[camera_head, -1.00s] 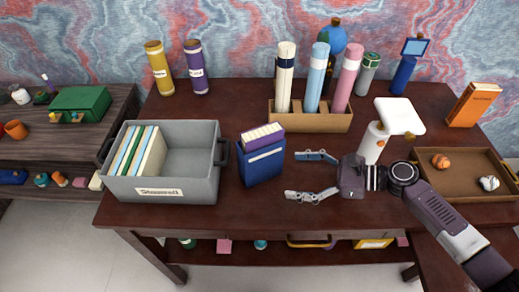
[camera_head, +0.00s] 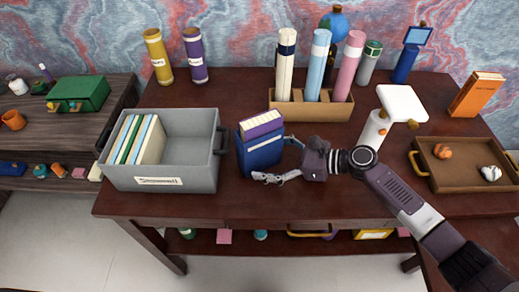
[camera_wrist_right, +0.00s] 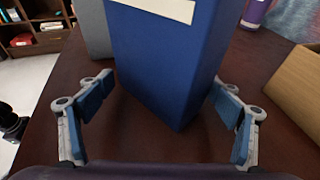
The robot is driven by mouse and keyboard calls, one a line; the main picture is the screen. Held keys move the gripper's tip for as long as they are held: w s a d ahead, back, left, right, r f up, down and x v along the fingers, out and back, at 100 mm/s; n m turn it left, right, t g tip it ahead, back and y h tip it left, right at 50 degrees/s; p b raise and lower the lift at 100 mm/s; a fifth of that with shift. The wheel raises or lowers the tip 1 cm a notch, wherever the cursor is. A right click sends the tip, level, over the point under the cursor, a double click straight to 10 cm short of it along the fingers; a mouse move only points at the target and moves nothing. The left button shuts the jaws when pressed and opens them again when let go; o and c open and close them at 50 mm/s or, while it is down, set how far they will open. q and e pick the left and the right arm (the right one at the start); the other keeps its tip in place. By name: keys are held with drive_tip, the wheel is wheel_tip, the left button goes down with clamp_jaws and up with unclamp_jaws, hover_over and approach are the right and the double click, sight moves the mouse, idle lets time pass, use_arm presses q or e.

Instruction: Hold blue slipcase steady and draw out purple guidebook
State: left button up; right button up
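The blue slipcase (camera_head: 262,157) stands upright on the desk, just right of the grey bin. The purple guidebook (camera_head: 261,125) sits in it, with its top sticking out above the slipcase's edge. My right gripper (camera_head: 272,160) is open at the slipcase, with its fingers at the near and far sides of it. In the right wrist view the slipcase (camera_wrist_right: 165,60) stands between the two open fingers (camera_wrist_right: 162,115), with gaps visible on both sides. The guidebook is out of that view. My left gripper is not in view.
A grey bin (camera_head: 205,180) with several thin books stands left of the slipcase. A wooden holder (camera_head: 300,111) with several tubes is behind. A white lamp-like object (camera_head: 374,130) and a brown tray (camera_head: 450,184) are to the right. The front desk edge is clear.

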drive_tip(key=shift+a, duration=0.2)
drive_tip(key=c, duration=1)
drive_tip(key=shift+o, duration=0.2)
drive_tip(key=shift+f, duration=0.1)
